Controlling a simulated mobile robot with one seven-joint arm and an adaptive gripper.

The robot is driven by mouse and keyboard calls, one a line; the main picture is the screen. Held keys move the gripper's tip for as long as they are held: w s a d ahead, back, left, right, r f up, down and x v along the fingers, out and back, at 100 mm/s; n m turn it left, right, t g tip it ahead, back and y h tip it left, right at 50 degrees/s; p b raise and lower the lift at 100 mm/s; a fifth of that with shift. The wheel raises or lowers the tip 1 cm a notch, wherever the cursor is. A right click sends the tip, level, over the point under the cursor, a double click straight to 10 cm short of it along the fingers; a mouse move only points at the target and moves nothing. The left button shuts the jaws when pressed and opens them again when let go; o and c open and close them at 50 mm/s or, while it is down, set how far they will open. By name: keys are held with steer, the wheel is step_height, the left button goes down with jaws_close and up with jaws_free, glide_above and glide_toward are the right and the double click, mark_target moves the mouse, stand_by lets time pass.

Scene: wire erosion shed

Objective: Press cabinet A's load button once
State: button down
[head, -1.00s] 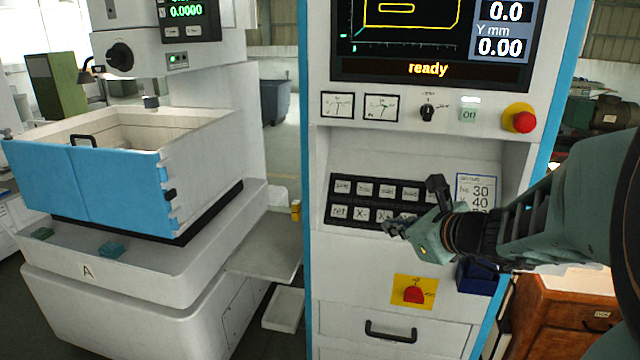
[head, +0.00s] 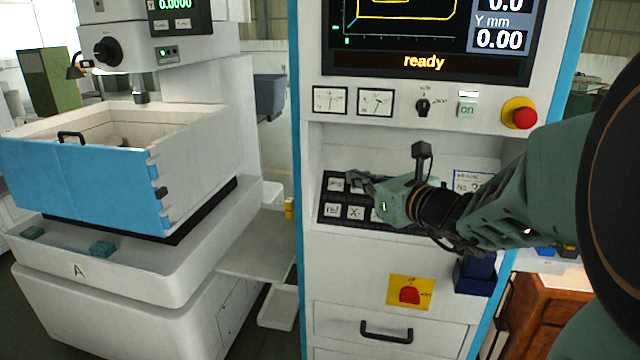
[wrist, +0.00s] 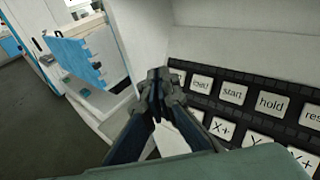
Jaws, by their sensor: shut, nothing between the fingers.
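The white control cabinet (head: 330,260) fills the middle of the head view, with a black key panel (head: 325,206) on its sloping ledge. In the wrist view the upper row has a white key that seems to read "load" (wrist: 201,84), then start (wrist: 233,93) and hold (wrist: 271,104). My gripper (head: 354,179) is shut and empty over the panel's upper left keys, hiding some of them. In the wrist view its tips (wrist: 158,76) appear just left of the load key, overlapping the panel's left end. I cannot tell whether they touch anything.
A machine marked A (head: 80,270) with a blue-fronted tank (head: 85,185) stands left. A red stop button (head: 524,117) is above right of the keys, and a red switch on a yellow plate (head: 410,293) below. The screen (head: 425,62) reads "ready".

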steer(key=shift+w+d+f+b, duration=0.35)
steer(key=shift+w+f+b, duration=0.15)
steer(key=shift+w+f, duration=0.45)
steer(key=shift+w+d+f+b, duration=0.35)
steer(key=shift+w+f+b, duration=0.25)
steer(key=shift+w, duration=0.6)
steer(key=shift+w+d+f+b, duration=0.4)
steer(key=shift+w+f, duration=0.45)
steer(key=shift+w, duration=0.2)
steer(key=shift+w+f+b, duration=0.3)
steer(key=shift+b, duration=0.05)
steer(key=shift+w+d+f, duration=0.15)
steer(key=shift+w+f, duration=0.05)
steer(key=shift+w, duration=0.1)
steer(key=shift+s+a+r, duration=0.2)
steer(key=shift+s+r, duration=0.25)
steer(key=shift+s, duration=0.2)
steer(key=shift+r, duration=0.1)
